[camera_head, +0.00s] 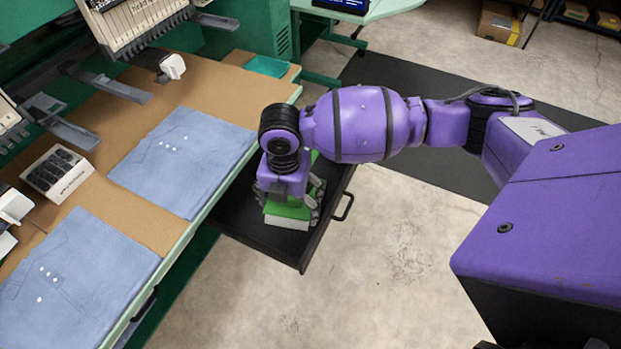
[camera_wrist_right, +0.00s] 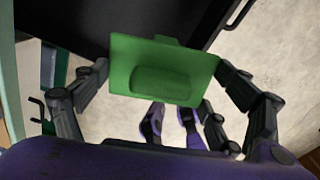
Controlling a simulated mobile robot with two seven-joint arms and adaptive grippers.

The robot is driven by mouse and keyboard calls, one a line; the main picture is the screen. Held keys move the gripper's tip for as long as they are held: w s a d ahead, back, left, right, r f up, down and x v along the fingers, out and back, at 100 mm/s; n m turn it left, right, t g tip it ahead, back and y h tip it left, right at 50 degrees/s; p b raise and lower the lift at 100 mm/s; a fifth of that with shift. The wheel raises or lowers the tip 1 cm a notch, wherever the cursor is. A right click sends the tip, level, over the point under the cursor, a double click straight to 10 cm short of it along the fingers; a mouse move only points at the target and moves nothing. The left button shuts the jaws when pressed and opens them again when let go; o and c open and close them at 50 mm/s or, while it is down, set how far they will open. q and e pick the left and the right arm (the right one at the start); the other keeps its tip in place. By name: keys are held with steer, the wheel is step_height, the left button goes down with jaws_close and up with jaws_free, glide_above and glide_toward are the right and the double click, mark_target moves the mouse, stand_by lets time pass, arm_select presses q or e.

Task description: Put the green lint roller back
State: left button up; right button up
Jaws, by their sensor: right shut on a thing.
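The green lint roller (camera_head: 288,209) is in my right gripper (camera_head: 290,195), above the open black drawer (camera_head: 232,222). A white part shows at its lower end in the head view. In the right wrist view the green lint roller (camera_wrist_right: 165,72) shows its flat face with a rounded recess, between the fingers of my right gripper (camera_wrist_right: 160,95). The gripper is shut on it. The head view does not show clearly whether the roller touches the drawer floor. My left gripper is not in view.
The worktable (camera_head: 225,88) left of the drawer holds folded blue shirts (camera_head: 182,160), a box of black spools (camera_head: 60,172) and a teal tray (camera_head: 267,66). Embroidery machine heads (camera_head: 135,22) overhang it. The concrete floor (camera_head: 390,250) right of the drawer is clear.

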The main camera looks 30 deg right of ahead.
steer(key=n, duration=0.2)
steer(key=w+f+n, duration=0.1)
steer(key=n, duration=0.1)
steer(key=shift+d+f, duration=0.1)
steer(key=shift+f, duration=0.1)
steer(key=n, duration=0.3)
steer(key=f+n, duration=0.1)
steer(key=shift+w+n+b, duration=0.3)
steer(key=shift+w+n, duration=0.1)
steer(key=shift+n, duration=0.9)
step_height(320, 180, down, 7)
steer(key=shift+w+d+f, duration=0.1)
steer(key=shift+w, duration=0.05)
step_height(320, 180, down, 3)
steer(key=shift+f+b, duration=0.1)
steer(key=shift+b, duration=0.2)
steer(key=shift+f, duration=0.15)
steer(key=o, duration=0.7)
steer(key=shift+f, duration=0.15)
steer(key=o, duration=0.3)
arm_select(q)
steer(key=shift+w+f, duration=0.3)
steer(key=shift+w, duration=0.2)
arm_select(e)
steer(key=shift+o, duration=0.2)
